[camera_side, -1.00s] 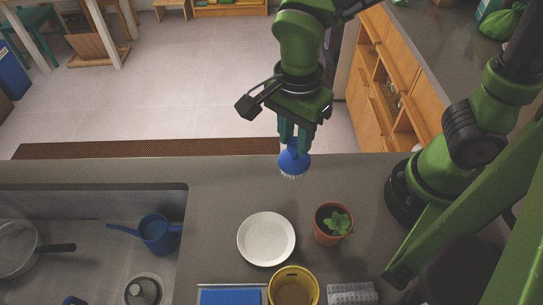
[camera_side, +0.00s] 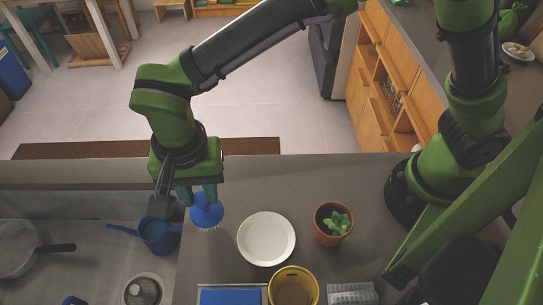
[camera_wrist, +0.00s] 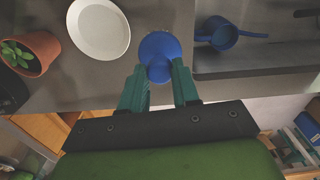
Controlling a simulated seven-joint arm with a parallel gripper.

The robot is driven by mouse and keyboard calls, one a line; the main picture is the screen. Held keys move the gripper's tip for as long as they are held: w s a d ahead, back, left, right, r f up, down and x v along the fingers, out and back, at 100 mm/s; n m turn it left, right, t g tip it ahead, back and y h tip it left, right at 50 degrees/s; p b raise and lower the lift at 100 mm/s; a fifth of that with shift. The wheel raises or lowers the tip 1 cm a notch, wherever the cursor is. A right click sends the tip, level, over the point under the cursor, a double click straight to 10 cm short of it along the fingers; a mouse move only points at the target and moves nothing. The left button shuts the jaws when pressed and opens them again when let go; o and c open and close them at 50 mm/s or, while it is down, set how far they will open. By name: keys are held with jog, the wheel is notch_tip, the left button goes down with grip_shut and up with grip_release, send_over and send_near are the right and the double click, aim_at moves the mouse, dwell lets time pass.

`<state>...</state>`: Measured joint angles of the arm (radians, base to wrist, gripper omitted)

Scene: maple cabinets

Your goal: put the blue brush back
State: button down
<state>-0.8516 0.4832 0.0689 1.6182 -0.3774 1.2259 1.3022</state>
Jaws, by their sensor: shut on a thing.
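The blue brush (camera_side: 207,212) has a round blue head with pale bristles pointing down. My gripper (camera_side: 196,191) is shut on it and holds it near the sink's right edge, left of the white plate.
A white plate (camera_side: 266,239), a potted plant (camera_side: 331,224), a yellow container (camera_side: 293,287) and a blue sponge or cloth (camera_side: 230,296) are on the counter. The sink (camera_side: 95,265) at left holds a blue dipper (camera_side: 157,235) and a pan (camera_side: 18,250).

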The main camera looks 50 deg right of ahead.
aim_at(205, 207)
jog(key=shift+f, duration=2.4)
jog(key=shift+f, duration=0.1)
jog(key=c, duration=0.8)
grip_release()
